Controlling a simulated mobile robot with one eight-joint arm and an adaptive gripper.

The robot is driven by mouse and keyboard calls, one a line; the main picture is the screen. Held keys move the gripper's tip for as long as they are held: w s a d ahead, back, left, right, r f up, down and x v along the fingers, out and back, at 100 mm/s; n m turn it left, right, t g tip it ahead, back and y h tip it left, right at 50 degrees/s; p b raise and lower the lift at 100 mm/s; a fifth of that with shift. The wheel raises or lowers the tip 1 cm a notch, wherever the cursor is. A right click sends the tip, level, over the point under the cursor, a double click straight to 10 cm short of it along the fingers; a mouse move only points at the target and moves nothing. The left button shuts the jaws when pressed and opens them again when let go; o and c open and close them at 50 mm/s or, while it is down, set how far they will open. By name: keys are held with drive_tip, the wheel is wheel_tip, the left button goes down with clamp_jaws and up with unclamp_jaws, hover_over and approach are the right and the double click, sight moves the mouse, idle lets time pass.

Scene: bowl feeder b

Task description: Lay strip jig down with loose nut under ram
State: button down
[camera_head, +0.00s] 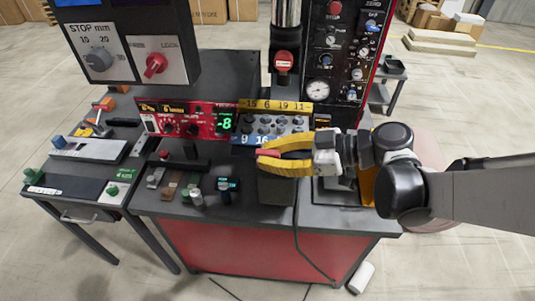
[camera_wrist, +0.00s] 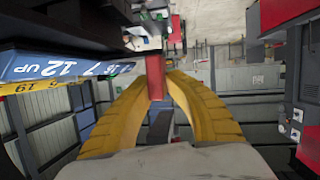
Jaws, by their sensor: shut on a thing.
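The strip jig (camera_head: 275,105) has a yellow numbered edge and a blue numbered edge, with several round metal pieces between them. In the wrist view its blue edge (camera_wrist: 60,65) lies at the left and reaches close to my fingertips. My gripper (camera_head: 270,160), with yellow fingers, is shut on a red grip (camera_wrist: 155,75) that appears to belong to the jig. The ram (camera_head: 286,12) is a chrome cylinder above a dark head with a red front, behind and above the jig. I cannot pick out which nut is loose.
A red display box (camera_head: 185,120) reading -8 stands left of the jig. A control box (camera_head: 125,45) hangs at upper left; a gauge panel (camera_head: 345,50) stands right of the ram. Small blocks and knobs (camera_head: 190,190) lie on the front left bench. A cable hangs over the front edge.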

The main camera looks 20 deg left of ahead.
drive_tip(key=shift+f, duration=0.2)
drive_tip(key=c, duration=1.4)
unclamp_jaws()
drive_tip(key=shift+d, duration=0.1)
drive_tip(key=v, duration=1.2)
drive_tip(key=shift+s, duration=0.1)
